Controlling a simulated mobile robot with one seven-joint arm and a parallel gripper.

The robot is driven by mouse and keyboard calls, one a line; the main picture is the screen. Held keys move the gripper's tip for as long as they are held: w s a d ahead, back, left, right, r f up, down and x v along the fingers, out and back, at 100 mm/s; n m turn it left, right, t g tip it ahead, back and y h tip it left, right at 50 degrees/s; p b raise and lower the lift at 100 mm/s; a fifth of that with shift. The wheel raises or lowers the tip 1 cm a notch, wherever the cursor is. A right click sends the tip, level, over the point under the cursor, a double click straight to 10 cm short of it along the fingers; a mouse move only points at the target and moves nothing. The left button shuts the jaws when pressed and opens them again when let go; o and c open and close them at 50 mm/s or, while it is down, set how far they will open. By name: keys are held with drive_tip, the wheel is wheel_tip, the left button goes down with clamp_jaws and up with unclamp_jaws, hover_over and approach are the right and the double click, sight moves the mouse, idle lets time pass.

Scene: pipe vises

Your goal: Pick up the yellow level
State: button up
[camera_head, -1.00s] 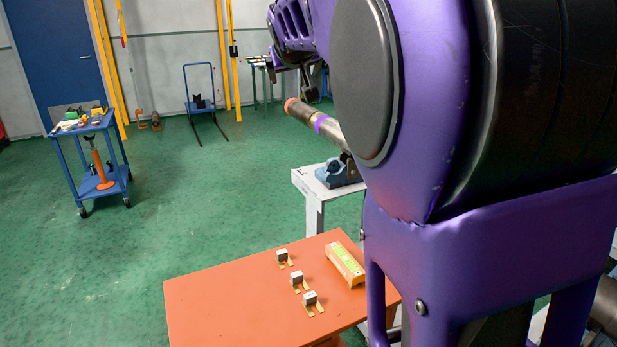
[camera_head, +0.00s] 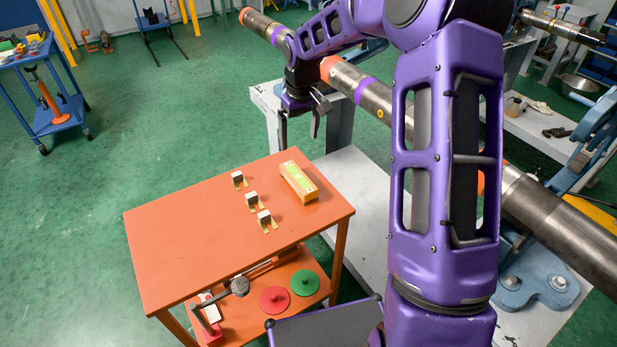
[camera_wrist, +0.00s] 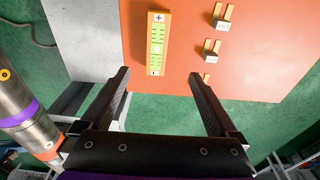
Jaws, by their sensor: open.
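The yellow level (camera_head: 299,181) is a short orange-yellow block with a yellow-green top face. It lies on the orange table (camera_head: 190,230), near the table's far right corner. In the wrist view the level (camera_wrist: 157,45) lies ahead of my fingers, slightly left of the middle between them, its long side pointing away from me. My gripper (camera_head: 299,132) is open and empty, above and beyond the far edge of the table. In the wrist view both fingers of my gripper (camera_wrist: 160,85) are spread wide, with green floor and the table edge between them.
Several small grey blocks with brass prongs (camera_head: 251,201) stand left of the level. A large pipe with an orange end (camera_head: 375,95) runs close to my arm on the right. A grey bench (camera_head: 350,170) stands beside the table. A lower shelf holds red (camera_head: 275,299) and green discs (camera_head: 304,283).

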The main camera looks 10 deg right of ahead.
hover_over(298, 176)
drive_tip(key=s, duration=0.2)
drive_tip(key=f, duration=1.1)
drive_tip(key=shift+w+a, duration=0.2)
drive_tip(key=shift+w+d+f, duration=0.1)
drive_tip(key=shift+w+f, duration=0.15)
drive_tip(key=shift+f, duration=0.75)
drive_tip(key=shift+w+d+f, duration=0.1)
drive_tip(key=shift+w+f, duration=0.15)
drive_tip(key=shift+f, duration=0.8)
drive_tip(key=shift+w+f, duration=0.25)
drive_tip(key=shift+f, duration=0.75)
clamp_jaws()
